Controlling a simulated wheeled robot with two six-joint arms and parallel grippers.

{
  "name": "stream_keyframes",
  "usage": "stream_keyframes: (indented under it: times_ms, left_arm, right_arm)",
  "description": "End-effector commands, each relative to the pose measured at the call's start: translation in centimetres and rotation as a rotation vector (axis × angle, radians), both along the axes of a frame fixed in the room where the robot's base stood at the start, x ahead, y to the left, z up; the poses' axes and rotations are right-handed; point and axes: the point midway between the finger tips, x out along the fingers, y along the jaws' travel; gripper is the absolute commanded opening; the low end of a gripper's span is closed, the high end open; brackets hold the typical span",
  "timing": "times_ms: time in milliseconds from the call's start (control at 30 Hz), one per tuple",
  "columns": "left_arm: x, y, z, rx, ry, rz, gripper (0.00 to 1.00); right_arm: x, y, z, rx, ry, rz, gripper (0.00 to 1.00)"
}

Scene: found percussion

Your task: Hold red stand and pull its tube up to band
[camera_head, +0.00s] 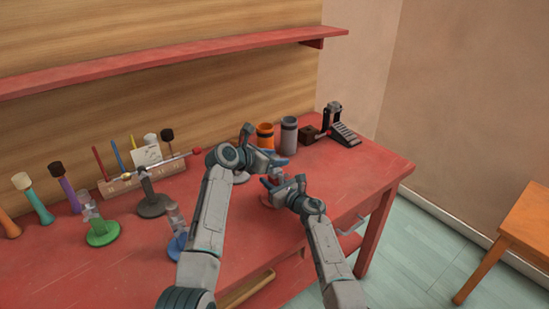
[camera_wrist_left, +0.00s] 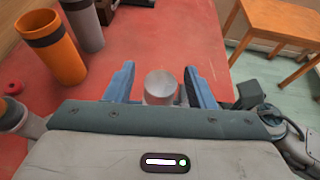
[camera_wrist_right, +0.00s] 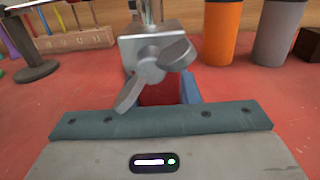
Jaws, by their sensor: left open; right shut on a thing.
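The red stand (camera_head: 265,201) is near the right end of the red table, mostly hidden by my grippers in the head view. My right gripper (camera_head: 284,182) is shut on its red post (camera_wrist_right: 160,93), just below a grey clamp with a wing screw (camera_wrist_right: 155,58). The tube (camera_wrist_right: 151,10) rises above the clamp. In the left wrist view the tube's pale round top (camera_wrist_left: 161,85) lies between the blue fingers of my left gripper (camera_wrist_left: 160,78). That gripper is open; I cannot tell whether a finger touches the tube. The band is not clearly seen.
An orange cup (camera_head: 265,137) and a grey cup (camera_head: 289,134) stand behind my grippers, with a black pedal (camera_head: 343,135) to their right. A green stand (camera_head: 102,232), a blue stand (camera_head: 177,247) and a dark stand (camera_head: 152,205) holding a rod are to the left.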

Motion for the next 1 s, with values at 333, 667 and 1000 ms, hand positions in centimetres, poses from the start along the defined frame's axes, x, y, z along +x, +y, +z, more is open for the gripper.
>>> stream_keyframes:
  times_ms: [333,667,1000]
  left_arm:
    - [0.0,0.0,0.0,0.000,0.000,0.000,0.00]
    - [0.0,0.0,2.9,-0.002,-0.002,-0.002,0.00]
    - [0.0,0.0,2.9,-0.002,-0.002,-0.001,0.49]
  right_arm:
    - [0.0,0.0,0.0,0.000,0.000,0.000,0.00]
    - [0.0,-0.1,-0.1,-0.001,0.002,-0.001,0.00]
    - [0.0,-0.1,-0.2,-0.001,0.003,-0.001,0.00]
